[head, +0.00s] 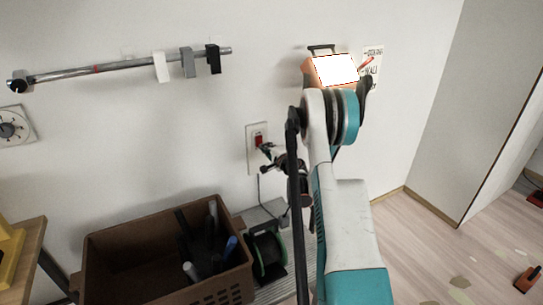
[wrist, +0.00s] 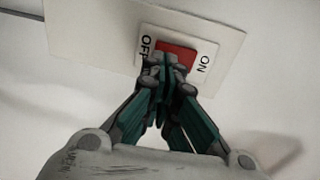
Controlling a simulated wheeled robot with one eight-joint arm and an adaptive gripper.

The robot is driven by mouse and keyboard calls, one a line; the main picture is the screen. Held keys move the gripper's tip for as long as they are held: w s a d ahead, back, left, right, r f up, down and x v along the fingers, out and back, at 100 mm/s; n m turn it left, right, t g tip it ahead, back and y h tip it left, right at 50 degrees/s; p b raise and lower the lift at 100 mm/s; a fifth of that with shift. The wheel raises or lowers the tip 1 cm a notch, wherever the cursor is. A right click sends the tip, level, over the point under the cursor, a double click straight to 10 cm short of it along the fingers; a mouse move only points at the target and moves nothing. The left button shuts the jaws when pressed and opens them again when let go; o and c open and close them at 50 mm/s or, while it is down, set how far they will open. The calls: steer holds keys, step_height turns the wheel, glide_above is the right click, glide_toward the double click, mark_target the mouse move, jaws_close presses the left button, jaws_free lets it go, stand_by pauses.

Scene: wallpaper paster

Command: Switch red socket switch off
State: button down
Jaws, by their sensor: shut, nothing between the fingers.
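The red socket switch (head: 258,141) sits on a pale wall plate in the middle of the head view. In the wrist view the red switch (wrist: 178,57) lies between the printed words OFF on the left and ON on the right. My gripper (wrist: 168,66) is shut and empty, with its fingertips at the lower left part of the red rocker. The fingertips hide part of the rocker, and I cannot tell whether they touch it. In the head view my gripper (head: 267,150) is right at the plate. Which way the rocker is tilted is unclear.
A brown crate (head: 110,240) with several tools stands below left of the switch. A green and black cable reel (head: 268,254) is beside it. A rail (head: 120,66) with hooks hangs on the wall. An orange device (head: 318,72) is above right. Open floor lies to the right.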

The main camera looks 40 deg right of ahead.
steer(key=shift+w+d+f, duration=0.1)
steer(key=shift+w, duration=0.55)
